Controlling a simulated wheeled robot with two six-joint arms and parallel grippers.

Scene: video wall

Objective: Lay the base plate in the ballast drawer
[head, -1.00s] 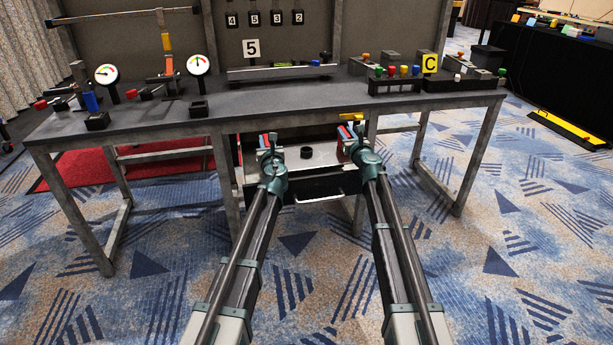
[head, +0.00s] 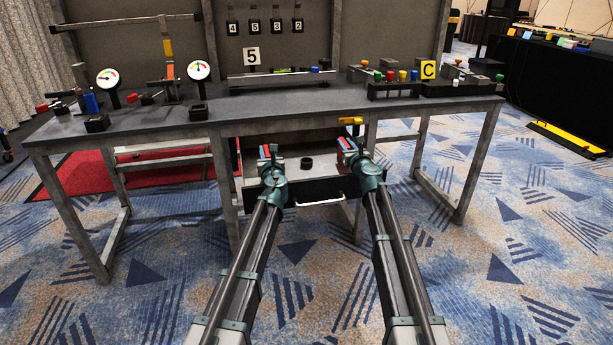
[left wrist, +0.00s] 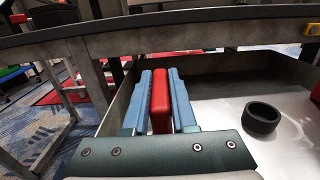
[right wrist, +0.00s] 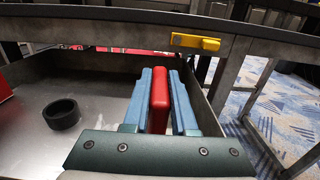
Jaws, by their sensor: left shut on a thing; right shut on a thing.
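The base plate is a flat silver-grey sheet (head: 328,176) with a black ring (head: 307,163) on it and red grips at its ends. It lies within the walls of the open ballast drawer (head: 322,189) under the table. Whether it touches the drawer floor I cannot tell. My left gripper (head: 269,153) is shut on the red grip (left wrist: 160,100) at the plate's left end. My right gripper (head: 347,143) is shut on the red grip (right wrist: 159,98) at its right end. The plate's surface also shows in the left wrist view (left wrist: 222,135) and right wrist view (right wrist: 90,150).
The table's front rail (head: 190,132) runs just above and behind the drawer. A yellow latch (head: 350,121) sits on it near my right gripper. Table legs (head: 228,190) stand close on both sides. The tabletop (head: 280,103) carries gauges, levers and knobs.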

